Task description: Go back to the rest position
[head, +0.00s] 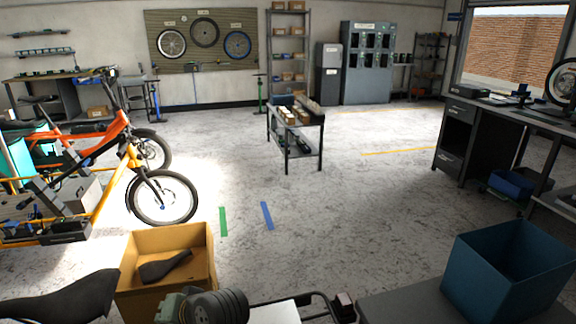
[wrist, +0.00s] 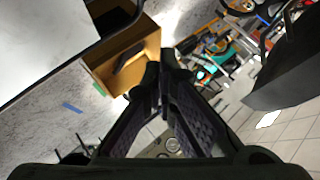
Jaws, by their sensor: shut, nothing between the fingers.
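My gripper (wrist: 163,75) is seen in the wrist view with its two dark fingers meeting at the tips. It is shut and nothing shows between the fingertips. In the picture its tips lie beside the open tan box (wrist: 151,45), which has a dark saddle (wrist: 128,57) in it. The gripper's fingers cannot be made out in the head view. The same box (head: 208,240) stands at the bottom left of the head view, with the saddle (head: 165,267) lying inside.
A blue open bin (head: 483,283) stands at the lower right on a grey surface. A dark saddle (head: 70,298) is at the lower left. Orange and yellow cargo bikes (head: 160,198) stand at the left. A shelf trolley (head: 300,140) stands mid-floor, with clear floor around it.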

